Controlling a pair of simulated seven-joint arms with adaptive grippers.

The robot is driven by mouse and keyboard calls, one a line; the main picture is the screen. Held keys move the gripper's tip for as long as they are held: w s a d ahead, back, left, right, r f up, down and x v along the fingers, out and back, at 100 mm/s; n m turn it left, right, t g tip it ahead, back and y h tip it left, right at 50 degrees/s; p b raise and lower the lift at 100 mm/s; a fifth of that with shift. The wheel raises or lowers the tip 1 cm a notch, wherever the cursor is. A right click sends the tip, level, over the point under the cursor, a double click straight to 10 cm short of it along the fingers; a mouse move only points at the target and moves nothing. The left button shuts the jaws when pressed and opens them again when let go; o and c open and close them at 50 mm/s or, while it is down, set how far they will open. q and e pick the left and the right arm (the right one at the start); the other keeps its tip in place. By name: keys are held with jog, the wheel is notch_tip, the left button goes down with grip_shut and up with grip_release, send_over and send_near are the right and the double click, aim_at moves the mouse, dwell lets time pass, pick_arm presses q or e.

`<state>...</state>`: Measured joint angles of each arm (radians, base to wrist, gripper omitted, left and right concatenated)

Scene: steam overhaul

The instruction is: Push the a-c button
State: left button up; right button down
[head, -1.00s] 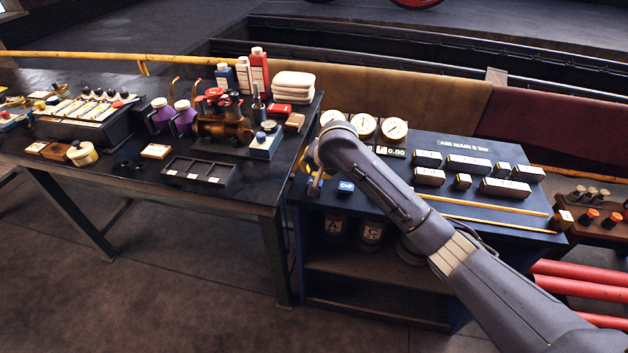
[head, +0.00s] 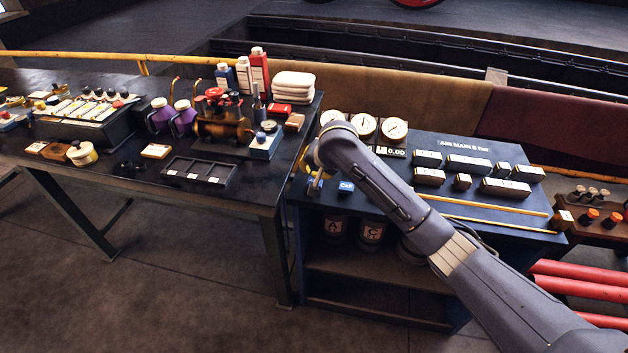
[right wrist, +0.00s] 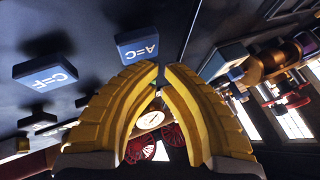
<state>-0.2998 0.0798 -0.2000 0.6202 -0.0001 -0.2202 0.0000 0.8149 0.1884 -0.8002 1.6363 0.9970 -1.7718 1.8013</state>
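The a-c button is a blue block marked "A=C" (right wrist: 138,45), on the front of the dark blue bench in the right wrist view. In the head view the blue block at the bench's left front (head: 315,188) appears to be it, partly covered by my right gripper. My right gripper (right wrist: 162,68) has yellow fingers, their tips drawn together just below and beside the button in the wrist view; contact cannot be told. It holds nothing visible. In the head view my right gripper (head: 316,176) is mostly hidden behind my arm. My left gripper is out of view.
A second blue block, "C=F" (right wrist: 45,75), sits beside the a-c button; it also shows in the head view (head: 345,187). Gauges (head: 364,127) stand behind my arm. Labelled canisters (head: 371,231) sit underneath. The crowded black table (head: 240,194) is close on the left.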

jog(key=shift+f, duration=0.15)
jog(key=shift+f, duration=0.3)
jog(key=shift+f, duration=0.25)
dwell(1.0)
jog(key=shift+r, duration=0.7)
jog(key=shift+r, duration=3)
